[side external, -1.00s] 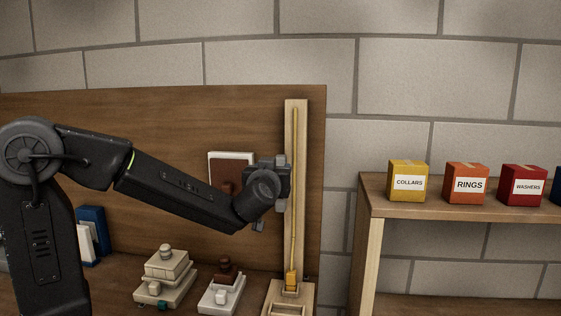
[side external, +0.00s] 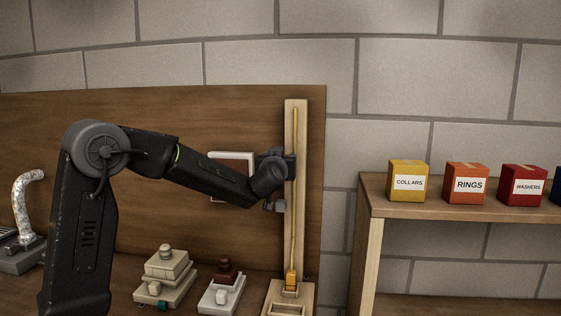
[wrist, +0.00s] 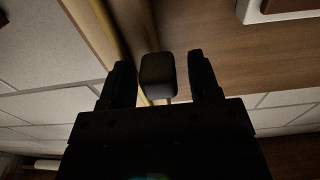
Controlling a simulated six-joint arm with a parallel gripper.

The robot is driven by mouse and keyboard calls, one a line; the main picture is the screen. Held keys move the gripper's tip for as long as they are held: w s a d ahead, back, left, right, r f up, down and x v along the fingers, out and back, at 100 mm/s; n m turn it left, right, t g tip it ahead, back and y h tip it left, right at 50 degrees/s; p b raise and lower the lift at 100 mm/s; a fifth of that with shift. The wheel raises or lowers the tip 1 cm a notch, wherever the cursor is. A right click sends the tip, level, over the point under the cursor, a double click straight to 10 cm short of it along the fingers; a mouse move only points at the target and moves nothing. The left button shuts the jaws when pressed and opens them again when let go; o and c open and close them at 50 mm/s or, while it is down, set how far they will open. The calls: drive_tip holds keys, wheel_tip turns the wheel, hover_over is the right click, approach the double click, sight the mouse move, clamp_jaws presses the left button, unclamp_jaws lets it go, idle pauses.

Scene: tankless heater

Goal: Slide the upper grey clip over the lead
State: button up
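The lead (side external: 295,130) is a thin yellow line running up a pale upright strip (side external: 302,112) on the wooden backboard. It ends at an orange-yellow plug (side external: 291,280) at the strip's foot. My gripper (wrist: 160,78) is at the strip, about mid-height. In the wrist view its two dark fingers stand apart on either side of a dark block (wrist: 158,76), seemingly the upper grey clip. Gaps show between the block and both fingers. Whether the clip is over the lead cannot be told; my gripper hides this spot in the side view.
The backboard (side external: 150,110) carries a white-framed panel (side external: 232,156) left of the strip. Pale stacked blocks (side external: 165,275) and a white fixture (side external: 222,293) stand below. A shelf (side external: 375,210) at right holds boxes labelled collars (side external: 408,182), rings (side external: 467,184) and washers (side external: 522,186).

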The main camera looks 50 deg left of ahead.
clamp_jaws()
drive_tip(key=shift+w+d, duration=1.4)
drive_tip(key=shift+d, duration=0.05)
drive_tip(key=shift+o, duration=0.2)
unclamp_jaws()
drive_tip(key=v, duration=1.4)
drive_tip(key=shift+a, duration=0.1)
